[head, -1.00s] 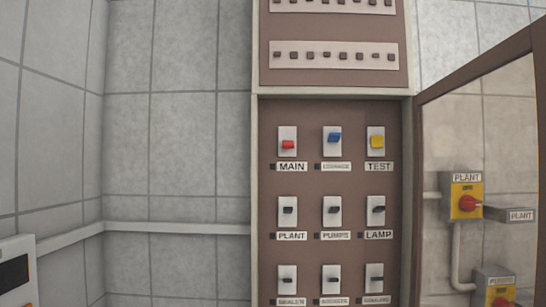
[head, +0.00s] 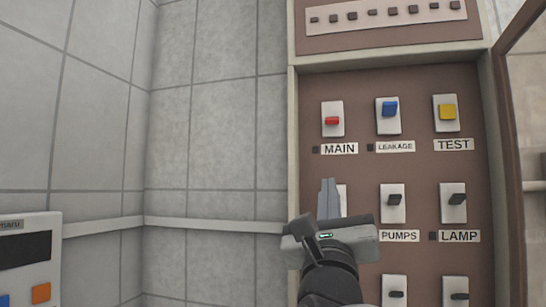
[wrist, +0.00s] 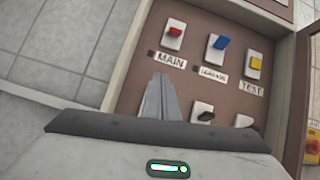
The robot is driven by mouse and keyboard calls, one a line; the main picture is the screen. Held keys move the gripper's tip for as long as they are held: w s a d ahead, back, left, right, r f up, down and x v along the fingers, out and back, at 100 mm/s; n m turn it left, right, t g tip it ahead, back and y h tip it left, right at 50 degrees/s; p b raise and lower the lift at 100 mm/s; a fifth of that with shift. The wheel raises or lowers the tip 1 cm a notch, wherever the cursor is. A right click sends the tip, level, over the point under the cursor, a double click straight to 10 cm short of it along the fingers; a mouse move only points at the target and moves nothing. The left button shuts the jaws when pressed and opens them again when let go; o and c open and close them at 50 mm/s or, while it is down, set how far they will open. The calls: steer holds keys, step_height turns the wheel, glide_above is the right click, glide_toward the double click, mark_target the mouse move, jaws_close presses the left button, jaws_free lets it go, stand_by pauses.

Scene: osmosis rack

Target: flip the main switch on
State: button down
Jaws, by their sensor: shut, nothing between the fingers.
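The main switch (head: 332,121) is a red lever on a white plate, at the upper left of the brown panel, with a MAIN label (head: 339,149) under it. It also shows in the wrist view (wrist: 174,32). The red lever sits around the middle to lower part of its plate. My gripper (head: 329,184) is shut and empty. Its fingertips point up, just below the MAIN label in the head view, and hide most of the plant switch. In the wrist view the fingertips (wrist: 161,77) show just below the MAIN label; the gap to the panel is unclear.
The blue leakage switch (head: 389,109) and the yellow test switch (head: 447,111) are right of the main switch. Dark switches for pumps (head: 394,201) and lamp (head: 455,200) are below. An open cabinet door (head: 527,100) stands at right. Tiled wall fills the left.

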steer(key=m, duration=0.1)
steer(key=m+h, duration=0.1)
steer(key=r+m+h, duration=0.1)
steer(key=shift+s+d, duration=0.2)
steer(key=shift+d, duration=0.05)
steer(key=p, duration=0.3)
glide_toward(332, 136)
steer(key=w, duration=0.1)
steer(key=w+d, duration=0.1)
steer(key=w+r, duration=0.1)
steer(key=w, duration=0.1)
steer(key=shift+w+d, duration=0.1)
steer(key=shift+d, duration=0.3)
steer(key=r, duration=0.1)
steer(key=s+r+p, duration=0.1)
steer(key=r, duration=0.1)
steer(key=shift+a+r, duration=0.1)
steer(key=shift+r, duration=0.05)
steer(key=shift+s+a+r, duration=0.1)
steer(key=shift+r, duration=0.2)
steer(key=shift+r+p, duration=0.15)
steer(key=shift+p, duration=0.15)
